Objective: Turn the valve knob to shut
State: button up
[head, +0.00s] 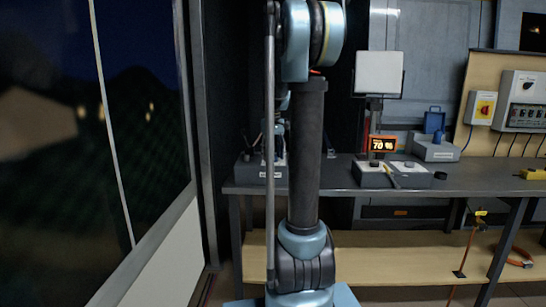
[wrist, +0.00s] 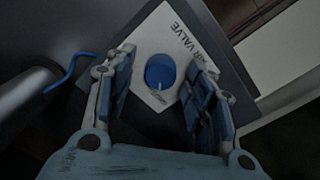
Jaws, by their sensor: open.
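In the wrist view, a round blue knob (wrist: 160,72) sits on a white plate (wrist: 187,38) lettered "AIR VALVE". The plate is on a dark box. A small pale mark shows near the knob's lower edge, beside small lettering that is too blurred to read surely. My gripper (wrist: 164,75) is open, with one blue-padded finger on each side of the knob. I see a gap on both sides; whether the fingers reach down around the knob I cannot tell. In the head view, my arm hides the gripper and knob for the most part, above the left end of the bench.
The grey bench (head: 330,177) carries a control box (head: 375,175), an orange display (head: 382,144) reading "70 %", and a grey box with a blue part (head: 434,150). In the wrist view, a blue cable (wrist: 70,70) curves left of the gripper. A dark window is at left.

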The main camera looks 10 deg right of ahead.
jog(key=shift+r, duration=0.1)
notch_tip(320, 180, up, 12)
jog(key=shift+a, duration=0.25)
dwell(0.5)
